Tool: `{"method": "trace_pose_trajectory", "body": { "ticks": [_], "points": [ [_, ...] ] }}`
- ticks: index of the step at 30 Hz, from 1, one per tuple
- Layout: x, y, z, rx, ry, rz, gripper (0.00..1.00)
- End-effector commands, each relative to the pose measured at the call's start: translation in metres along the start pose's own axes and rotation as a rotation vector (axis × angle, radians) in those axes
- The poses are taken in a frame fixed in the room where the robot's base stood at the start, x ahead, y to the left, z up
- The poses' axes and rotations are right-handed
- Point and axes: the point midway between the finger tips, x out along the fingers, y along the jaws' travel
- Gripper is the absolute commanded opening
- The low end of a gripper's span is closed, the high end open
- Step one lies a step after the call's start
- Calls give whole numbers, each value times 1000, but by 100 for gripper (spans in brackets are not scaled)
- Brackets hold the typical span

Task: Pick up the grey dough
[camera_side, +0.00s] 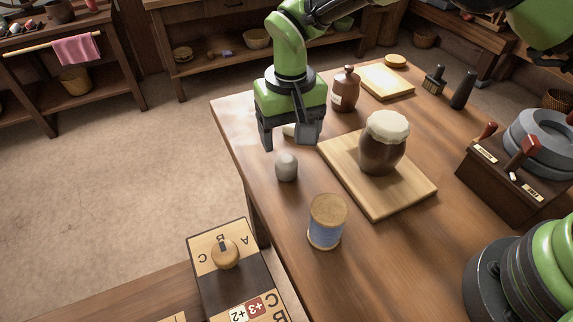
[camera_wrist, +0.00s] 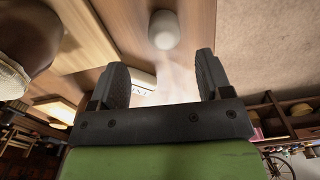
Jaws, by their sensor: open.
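A small rounded grey lump (camera_side: 286,167), which looks like the grey dough, stands on the table by its left edge. It also shows in the wrist view (camera_wrist: 165,30), at the top, past the fingertips. My gripper (camera_side: 287,144) is open, just behind the lump in the side view and apart from it. In the wrist view my gripper (camera_wrist: 162,64) has its two dark fingers spread with no lump between them. A pale patch or object (camera_side: 290,130) shows partly hidden behind the fingers; I cannot tell what it is.
A brown jar with a cloth cover (camera_side: 383,145) stands on a wooden board (camera_side: 400,200) right of the lump. A spool of blue thread (camera_side: 326,222) is in front. A brown bottle (camera_side: 345,92) stands behind. The table edge is close on the left.

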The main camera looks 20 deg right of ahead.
Motion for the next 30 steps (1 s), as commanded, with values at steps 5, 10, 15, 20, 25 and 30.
{"method": "trace_pose_trajectory", "body": {
  "ticks": [5,10,15,20,25,30],
  "points": [
    [25,0,0,0,-2,1,72],
    [38,-1,-1,0,-1,0,72],
    [63,-5,-3,1,-2,0,72],
    [80,-5,-3,1,-2,-2,72],
    [82,-5,-3,1,0,-3,72],
    [82,-5,-3,1,0,-3,54]
  ]
}}
